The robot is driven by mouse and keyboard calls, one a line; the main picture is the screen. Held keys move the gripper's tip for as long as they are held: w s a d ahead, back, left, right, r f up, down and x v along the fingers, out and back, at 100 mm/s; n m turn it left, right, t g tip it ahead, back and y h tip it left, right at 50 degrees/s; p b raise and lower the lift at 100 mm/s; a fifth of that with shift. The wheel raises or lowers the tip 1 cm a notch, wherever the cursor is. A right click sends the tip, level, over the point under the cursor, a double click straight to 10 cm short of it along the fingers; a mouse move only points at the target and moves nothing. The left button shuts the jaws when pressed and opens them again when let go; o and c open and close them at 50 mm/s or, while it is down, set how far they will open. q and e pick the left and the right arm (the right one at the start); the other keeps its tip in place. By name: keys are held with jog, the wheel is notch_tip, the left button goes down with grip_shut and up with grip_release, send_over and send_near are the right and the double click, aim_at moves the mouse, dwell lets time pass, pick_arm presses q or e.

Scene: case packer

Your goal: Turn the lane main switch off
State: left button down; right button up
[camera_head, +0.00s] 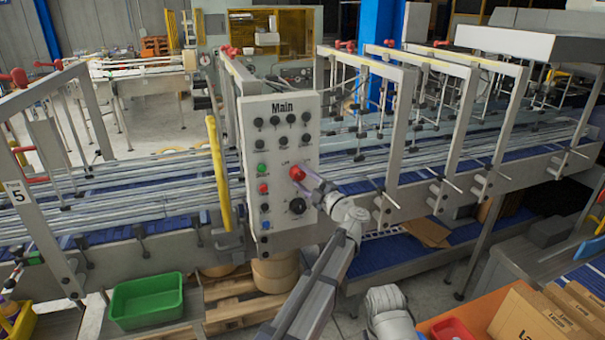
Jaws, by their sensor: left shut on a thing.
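The grey control panel (278,140) headed "Main" stands upright in front of the conveyor, left of the picture's middle. A red knob (297,173) sits on its right half; I take it for the main switch, though its small label cannot be read. My left gripper (306,180) reaches up from below right and is shut on the red knob. The fingers hide part of the knob, so its turned position cannot be told. A black round knob (297,206) is just below the gripper. My right gripper is not in view.
Several black, green, red and blue buttons cover the panel. The conveyor (345,185) with grey frames (393,130) runs behind it. A green bin (146,300) is at lower left; an orange crate (440,322) with cardboard boxes is at lower right. A yellow bar (218,170) stands left of the panel.

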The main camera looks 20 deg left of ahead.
pick_arm(q)
jog(key=n+p, duration=0.2)
jog(key=n, duration=0.1)
jog(key=shift+w+r+g+h, duration=0.2)
jog(key=shift+r+g+h, duration=0.1)
jog(key=shift+r+g, duration=0.1)
jog(key=shift+f+n+h+p, duration=0.1)
jog(key=shift+n+h+p, duration=0.3)
jog(key=shift+n, duration=0.3)
jog(key=shift+f+g, duration=0.1)
jog(key=shift+g, duration=0.2)
jog(key=shift+c, duration=2.3)
grip_release()
jog(key=shift+s, duration=0.1)
jog(key=shift+o, duration=1)
jog(key=shift+f, duration=0.15)
jog(key=shift+s+d, duration=0.1)
jog(key=shift+d, duration=0.05)
jog(key=v, duration=0.7)
jog(key=shift+d, duration=0.2)
